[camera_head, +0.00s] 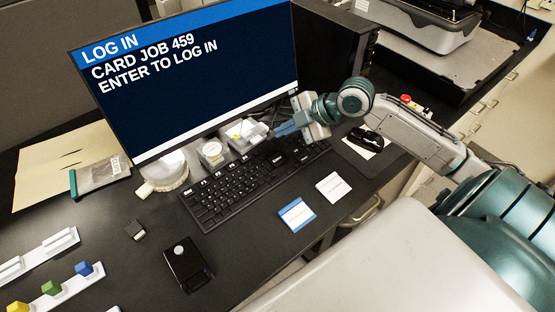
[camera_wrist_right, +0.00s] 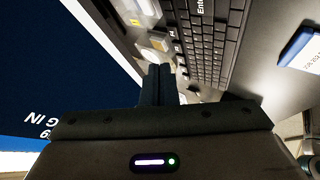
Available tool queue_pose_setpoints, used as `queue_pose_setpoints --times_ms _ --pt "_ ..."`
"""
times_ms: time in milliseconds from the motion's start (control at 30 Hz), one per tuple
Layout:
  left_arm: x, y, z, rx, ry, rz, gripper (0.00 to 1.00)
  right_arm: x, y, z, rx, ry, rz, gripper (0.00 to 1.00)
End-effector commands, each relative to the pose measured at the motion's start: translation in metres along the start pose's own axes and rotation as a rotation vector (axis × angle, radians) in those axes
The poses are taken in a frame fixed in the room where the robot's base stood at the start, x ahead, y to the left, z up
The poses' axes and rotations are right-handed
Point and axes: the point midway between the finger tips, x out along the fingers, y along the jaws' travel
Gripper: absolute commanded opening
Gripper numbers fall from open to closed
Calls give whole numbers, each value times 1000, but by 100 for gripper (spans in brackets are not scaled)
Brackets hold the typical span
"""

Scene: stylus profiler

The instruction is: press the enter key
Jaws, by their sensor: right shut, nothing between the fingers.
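The black keyboard (camera_head: 235,185) lies on the dark desk below the monitor, and its keys also show in the right wrist view (camera_wrist_right: 208,50). In the wrist view a key marked "Enter" (camera_wrist_right: 201,6) shows at the top edge, partly cut off. My right gripper (camera_head: 276,133) is shut and empty, beside the keyboard's far right part on the monitor side. Its closed fingers (camera_wrist_right: 159,72) are apart from the Enter key in the wrist view. The monitor (camera_head: 190,75) reads "LOG IN, CARD JOB 459, ENTER TO LOG IN". My left gripper is not in view.
A black mouse (camera_head: 366,140) lies to the right. A blue-edged card (camera_head: 297,214) and a white card (camera_head: 333,187) lie in front. A black box (camera_head: 188,263) is nearer left.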

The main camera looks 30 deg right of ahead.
Motion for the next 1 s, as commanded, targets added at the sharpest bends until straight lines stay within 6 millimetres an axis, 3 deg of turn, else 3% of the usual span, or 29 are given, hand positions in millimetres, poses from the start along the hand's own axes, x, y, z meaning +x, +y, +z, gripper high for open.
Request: queue_pose_setpoints --times_ms 600,1000 --pt "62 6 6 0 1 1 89 55 -41 40 1 0 0 0" --pt "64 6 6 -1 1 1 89 57 -42 42 0 0 0 0"
